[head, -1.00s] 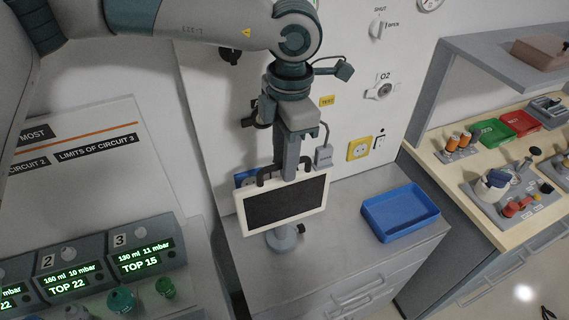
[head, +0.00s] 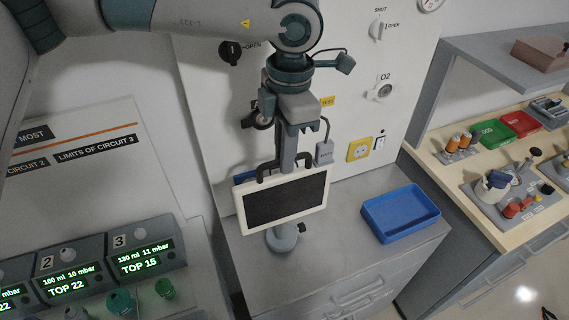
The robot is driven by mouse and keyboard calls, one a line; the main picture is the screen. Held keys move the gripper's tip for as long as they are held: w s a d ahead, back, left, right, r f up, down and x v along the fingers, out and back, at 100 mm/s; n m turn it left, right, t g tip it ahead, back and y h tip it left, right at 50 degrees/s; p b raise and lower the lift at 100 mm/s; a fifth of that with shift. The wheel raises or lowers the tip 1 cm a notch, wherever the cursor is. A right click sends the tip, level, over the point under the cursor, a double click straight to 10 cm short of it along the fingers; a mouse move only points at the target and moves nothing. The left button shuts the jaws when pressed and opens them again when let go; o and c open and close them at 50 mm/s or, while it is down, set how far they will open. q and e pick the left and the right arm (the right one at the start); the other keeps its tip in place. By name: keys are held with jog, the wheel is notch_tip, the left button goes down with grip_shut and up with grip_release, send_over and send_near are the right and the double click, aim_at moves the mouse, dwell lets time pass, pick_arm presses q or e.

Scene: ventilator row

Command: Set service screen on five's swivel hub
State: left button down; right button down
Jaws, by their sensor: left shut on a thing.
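The service screen (head: 284,202) is a dark flat panel in a cream frame with a black handle on its top edge. My left gripper (head: 286,168) is shut on it at the top, by the handle as far as I can see. The screen hangs upright, slightly turned, above the grey counter. Just below it a round grey hub (head: 283,239) with a black side knob stands on the counter. The screen hides the hub's upper part, so I cannot tell whether they touch. No number shows on the hub. My right gripper is not in view.
A blue tray (head: 400,213) lies on the counter to the right. Ventilator displays, marked 2 (head: 66,283) and 3 (head: 146,255), stand at lower left. The wall behind carries valves, a yellow socket (head: 359,149) and a grey plug box (head: 324,151). A wooden bench with parts is at right.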

pick_arm(q)
jog(key=shift+r, duration=1)
